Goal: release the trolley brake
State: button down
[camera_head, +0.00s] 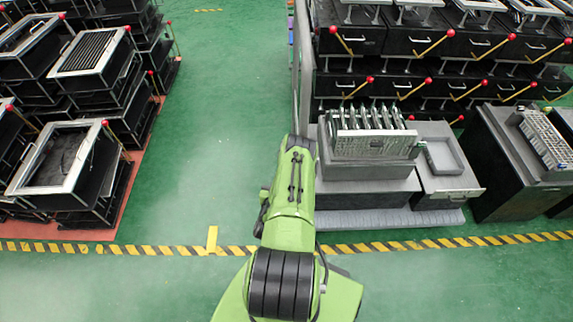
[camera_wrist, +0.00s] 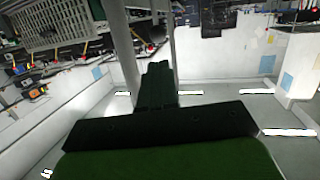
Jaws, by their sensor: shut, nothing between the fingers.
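Several black trolleys with grey tops stand in stacks at the right, such as the one (camera_head: 352,40) at the back. Their levers are yellow rods with red knobs, such as the lever (camera_head: 437,44). More trolleys (camera_head: 93,65) with red-knobbed levers stand at the left. I cannot tell which lever is the brake meant. My gripper (camera_wrist: 157,68) shows in the wrist view, shut and empty, with no lever at its tips. In the head view my green arm reaches forward at the middle, and the gripper itself cannot be made out.
A grey upright post (camera_head: 303,70) stands just beyond my arm. A grey counter (camera_head: 365,190) with a metal rack (camera_head: 372,143) is close on its right. Bare green floor (camera_head: 215,110) lies to the left of the arm. A yellow-black floor stripe (camera_head: 150,249) crosses in front.

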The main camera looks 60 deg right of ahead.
jog(key=f+b, duration=0.1)
jog(key=b, duration=0.3)
jog(key=shift+d, duration=0.25)
jog(key=b+x, duration=0.2)
jog(key=x, duration=0.9)
jog(key=shift+d+r+b, duration=0.2)
jog(key=shift+r+b, duration=0.2)
jog(key=shift+w+d+r+p, duration=0.25)
jog(key=shift+w+d+p, duration=0.05)
jog(key=shift+d+p, duration=0.4)
